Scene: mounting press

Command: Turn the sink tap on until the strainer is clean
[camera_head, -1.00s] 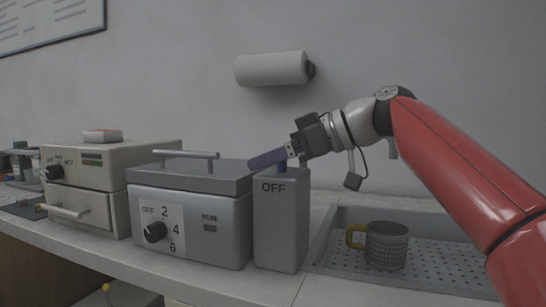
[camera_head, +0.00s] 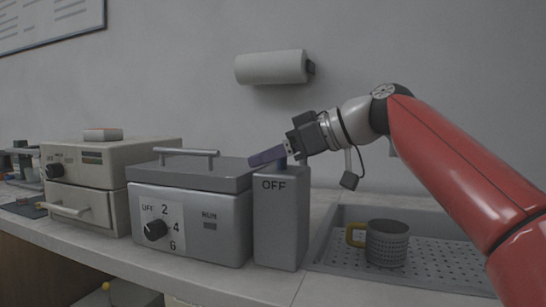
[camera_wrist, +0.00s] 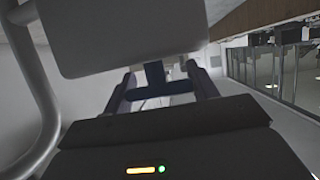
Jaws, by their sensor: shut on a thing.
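The strainer (camera_head: 387,243), a grey perforated cup with a yellow handle, stands upright in the grey sink (camera_head: 335,262) at the right of the head view. No dirt or water shows on it at this size. No tap spout can be made out in the head view. My gripper (camera_head: 263,157) is above a grey box marked OFF (camera_head: 281,225), left of the sink. Its long purple-blue fingers are shut on a small blue post (camera_head: 282,162) on top of that box. The wrist view shows a dark T-shaped piece (camera_wrist: 154,76) between the fingers; its far end is hidden.
A grey lidded bath (camera_head: 190,215) with a dial and lid handle stands directly left of the box. A beige oven (camera_head: 100,165) is farther left. A paper roll (camera_head: 272,68) hangs on the wall. A curved grey tube (camera_wrist: 45,95) shows close in the wrist view.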

